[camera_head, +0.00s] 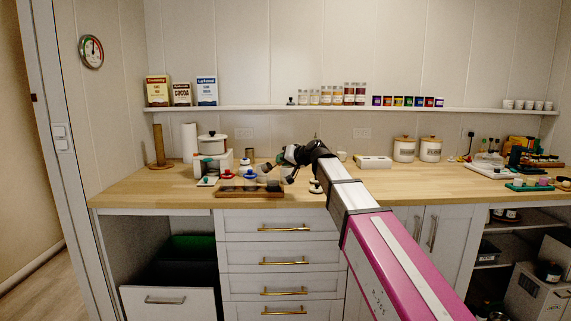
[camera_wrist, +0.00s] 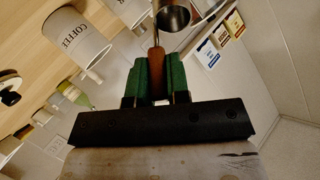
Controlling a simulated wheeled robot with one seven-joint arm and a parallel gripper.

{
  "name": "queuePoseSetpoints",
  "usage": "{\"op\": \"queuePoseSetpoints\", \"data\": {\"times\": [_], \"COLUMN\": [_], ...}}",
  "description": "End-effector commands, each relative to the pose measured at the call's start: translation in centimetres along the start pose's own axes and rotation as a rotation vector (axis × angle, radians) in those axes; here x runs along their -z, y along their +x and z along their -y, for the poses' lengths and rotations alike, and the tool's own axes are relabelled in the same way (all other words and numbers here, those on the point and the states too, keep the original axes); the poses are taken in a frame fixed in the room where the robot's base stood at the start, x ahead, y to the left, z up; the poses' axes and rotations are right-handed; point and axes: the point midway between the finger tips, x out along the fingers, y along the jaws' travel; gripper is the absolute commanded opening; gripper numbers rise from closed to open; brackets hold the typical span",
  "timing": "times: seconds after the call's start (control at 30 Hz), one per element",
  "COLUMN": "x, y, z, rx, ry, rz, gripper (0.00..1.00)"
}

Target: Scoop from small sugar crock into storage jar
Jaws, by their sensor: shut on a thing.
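My gripper (camera_wrist: 157,78) has green-padded fingers shut on the brown wooden handle of a metal scoop (camera_wrist: 172,18). The scoop's round cup extends beyond the fingertips, and I cannot tell whether it holds sugar. I cannot tell which is the sugar crock. A clear jar-like shape (camera_head: 287,173) is partly hidden below my gripper.
A dark tray (camera_head: 232,193) lies at the counter's front edge. A white pot (camera_head: 212,145), paper roll (camera_head: 190,142) and wooden post (camera_head: 158,146) stand at the left. Two lidded canisters (camera_head: 404,149) stand right of my arm. A shelf (camera_head: 270,108) holds boxes and spice jars.

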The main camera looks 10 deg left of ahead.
Motion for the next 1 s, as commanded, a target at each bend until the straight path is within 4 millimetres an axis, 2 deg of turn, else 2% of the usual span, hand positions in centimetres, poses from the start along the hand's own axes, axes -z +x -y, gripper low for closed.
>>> {"op": "queuePoseSetpoints", "data": {"times": [0.47,1.0], "x": [0.8,3.0], "y": [0.2,2.2], "z": [0.9,3.2], "rx": [-0.106,-0.419], "ry": [-0.032,-0.158], "rz": [0.100,0.481], "gripper": [0.00,0.00]}}
